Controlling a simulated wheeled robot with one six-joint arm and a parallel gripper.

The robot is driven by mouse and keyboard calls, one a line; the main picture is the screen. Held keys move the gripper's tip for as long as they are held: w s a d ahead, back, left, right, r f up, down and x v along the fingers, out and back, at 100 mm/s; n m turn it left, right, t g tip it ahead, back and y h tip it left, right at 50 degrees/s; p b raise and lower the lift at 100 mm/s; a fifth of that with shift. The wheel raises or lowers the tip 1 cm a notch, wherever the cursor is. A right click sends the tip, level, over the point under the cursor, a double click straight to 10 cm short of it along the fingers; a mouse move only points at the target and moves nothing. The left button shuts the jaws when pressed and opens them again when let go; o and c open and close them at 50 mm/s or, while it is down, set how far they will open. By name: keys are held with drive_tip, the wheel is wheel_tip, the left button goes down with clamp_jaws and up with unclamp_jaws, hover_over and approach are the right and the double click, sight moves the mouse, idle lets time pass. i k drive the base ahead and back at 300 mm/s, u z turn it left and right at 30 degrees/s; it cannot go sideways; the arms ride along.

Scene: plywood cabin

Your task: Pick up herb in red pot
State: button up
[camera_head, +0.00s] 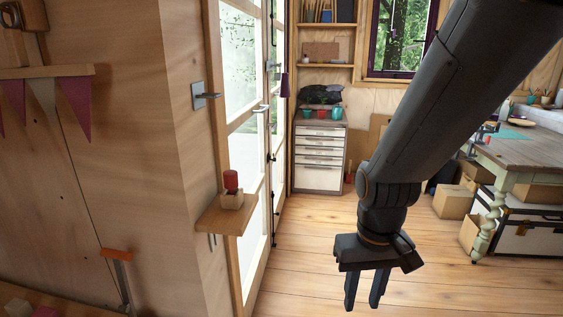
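Several small pots stand on top of a grey drawer cabinet (318,160) at the back. One of them looks like a red pot (336,112), with teal ones beside it. My gripper (362,306) hangs pointing down over the floor, well in front of the cabinet. Its two fingers are apart with nothing between them.
A glazed door (249,130) and the wooden wall shelf (212,217) border the left side. A table (525,150) with turned legs and cardboard boxes (453,201) stand at right. The wooden floor (330,225) between them is clear.

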sight(322, 113)
drive_tip(key=z, duration=0.4)
drive_tip(key=i, duration=1.65)
drive_tip(key=z, duration=0.45)
drive_tip(key=i, duration=1.8)
drive_tip(key=u, duration=0.25)
drive_tip(key=i, duration=1.7)
drive_tip(key=u, duration=0.75)
drive_tip(key=i, duration=1.4)
drive_tip(key=u, duration=0.15)
